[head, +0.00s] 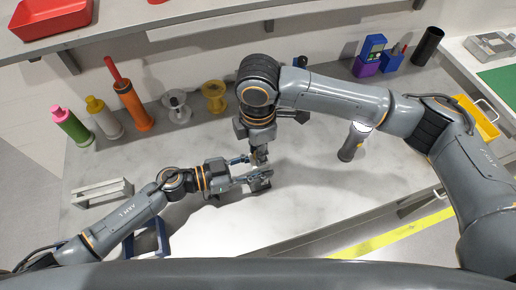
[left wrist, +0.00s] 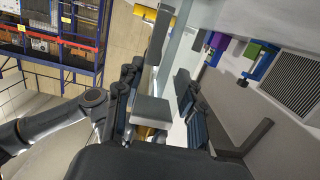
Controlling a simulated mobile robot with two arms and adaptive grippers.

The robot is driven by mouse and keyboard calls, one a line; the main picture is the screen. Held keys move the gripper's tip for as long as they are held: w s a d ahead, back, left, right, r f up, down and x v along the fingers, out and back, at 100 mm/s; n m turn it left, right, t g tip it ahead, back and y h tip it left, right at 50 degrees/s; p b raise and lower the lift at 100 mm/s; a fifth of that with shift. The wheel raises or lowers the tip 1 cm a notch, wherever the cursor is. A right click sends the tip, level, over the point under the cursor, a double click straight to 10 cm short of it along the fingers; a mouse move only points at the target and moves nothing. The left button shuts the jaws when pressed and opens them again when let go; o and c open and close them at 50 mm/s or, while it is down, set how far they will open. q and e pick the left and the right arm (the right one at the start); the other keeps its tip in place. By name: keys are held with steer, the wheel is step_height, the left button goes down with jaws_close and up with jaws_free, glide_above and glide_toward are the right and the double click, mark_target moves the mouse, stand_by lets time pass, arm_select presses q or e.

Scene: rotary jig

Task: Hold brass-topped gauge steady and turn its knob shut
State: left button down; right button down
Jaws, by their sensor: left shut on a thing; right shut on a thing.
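The brass-topped gauge is mostly hidden between my two grippers near the middle of the bench; a small brass-coloured part (head: 263,160) shows there. My left gripper (head: 256,170) comes in from the left and is shut on the gauge from the side. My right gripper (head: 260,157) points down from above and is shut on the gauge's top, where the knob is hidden. A dark grey block (head: 260,185) sits just below the left fingers. In the left wrist view, a grey block (left wrist: 151,110) and a brass-coloured bit (left wrist: 146,133) show between the left fingers.
Several bottles, including an orange one (head: 133,106), and two spools (head: 214,97) stand along the back. A flashlight (head: 352,142) is right of the grippers. A grey rack (head: 102,193) and blue frame (head: 148,238) lie left. The front middle bench is clear.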

steer(key=m, duration=0.4)
steer(key=shift+m, duration=0.3)
steer(key=shift+w+m, duration=0.15)
steer(key=shift+m, duration=1.75)
steer(key=c, duration=1.1)
jaws_free()
steer(key=shift+r, duration=0.15)
step_height(320, 180, up, 12)
